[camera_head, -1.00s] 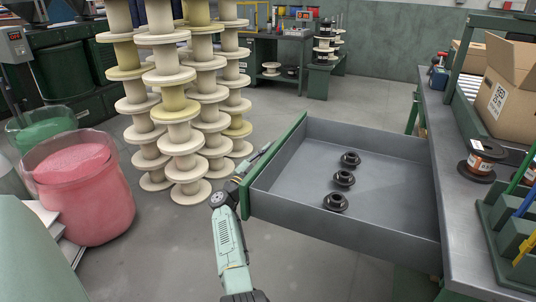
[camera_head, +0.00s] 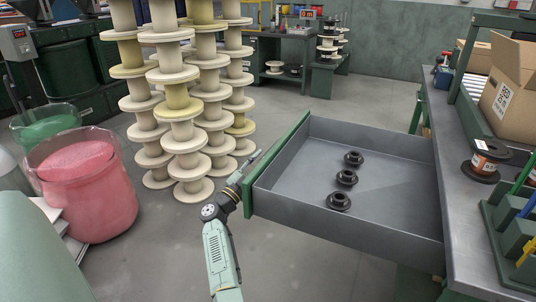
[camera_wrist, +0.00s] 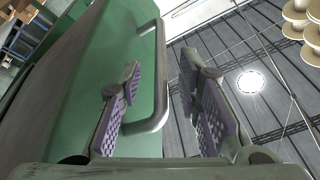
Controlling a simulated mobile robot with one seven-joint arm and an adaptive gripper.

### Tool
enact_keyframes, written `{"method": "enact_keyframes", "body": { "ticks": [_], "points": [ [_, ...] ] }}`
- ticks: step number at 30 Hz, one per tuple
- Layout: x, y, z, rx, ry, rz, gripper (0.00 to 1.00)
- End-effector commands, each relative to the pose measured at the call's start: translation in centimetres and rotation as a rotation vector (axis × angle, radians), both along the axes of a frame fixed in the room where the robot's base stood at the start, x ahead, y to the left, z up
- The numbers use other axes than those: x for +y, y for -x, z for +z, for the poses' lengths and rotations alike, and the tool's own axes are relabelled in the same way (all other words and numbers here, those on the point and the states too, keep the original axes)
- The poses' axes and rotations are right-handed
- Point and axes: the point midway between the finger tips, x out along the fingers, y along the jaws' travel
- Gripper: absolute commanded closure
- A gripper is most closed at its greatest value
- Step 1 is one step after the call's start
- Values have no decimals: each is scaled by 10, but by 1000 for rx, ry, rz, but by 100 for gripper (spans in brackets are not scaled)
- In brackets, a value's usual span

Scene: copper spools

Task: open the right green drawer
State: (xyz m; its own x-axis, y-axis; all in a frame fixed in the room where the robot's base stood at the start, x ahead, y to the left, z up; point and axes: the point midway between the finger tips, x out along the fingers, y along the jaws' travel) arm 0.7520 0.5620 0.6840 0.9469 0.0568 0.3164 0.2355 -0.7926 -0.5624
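The drawer (camera_head: 345,232) is pulled far out from under the right-hand workbench, with a green front panel (camera_head: 276,165) and a grey interior. Three small black spools (camera_head: 346,177) lie in it. My gripper (camera_head: 246,172) is at the outer side of the green front, partly hidden in the head view. In the wrist view the grey bar handle (camera_wrist: 161,80) stands off the green panel. My gripper's two padded fingers (camera_wrist: 160,65) are spread apart, the left over the handle's opening and the right outside the bar. A gap shows between the bar and the right finger.
A workbench (camera_head: 464,215) on the right carries a cardboard box (camera_head: 515,95) and a copper spool (camera_head: 484,160). Stacks of cream spools (camera_head: 187,110) stand left of the drawer. A bin of pink material (camera_head: 85,190) is at the left. Floor is clear behind the drawer.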

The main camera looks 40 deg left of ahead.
Motion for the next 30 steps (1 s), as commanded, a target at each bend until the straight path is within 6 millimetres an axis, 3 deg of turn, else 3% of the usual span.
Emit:
{"method": "enact_keyframes", "body": {
  "ticks": [4, 10, 30],
  "points": [
    [-1, 31, -11, 0, 1, 3, 68],
    [-3, 55, -18, 1, 0, 1, 68],
    [-4, 60, -20, 0, 1, 0, 68]
  ]
}}
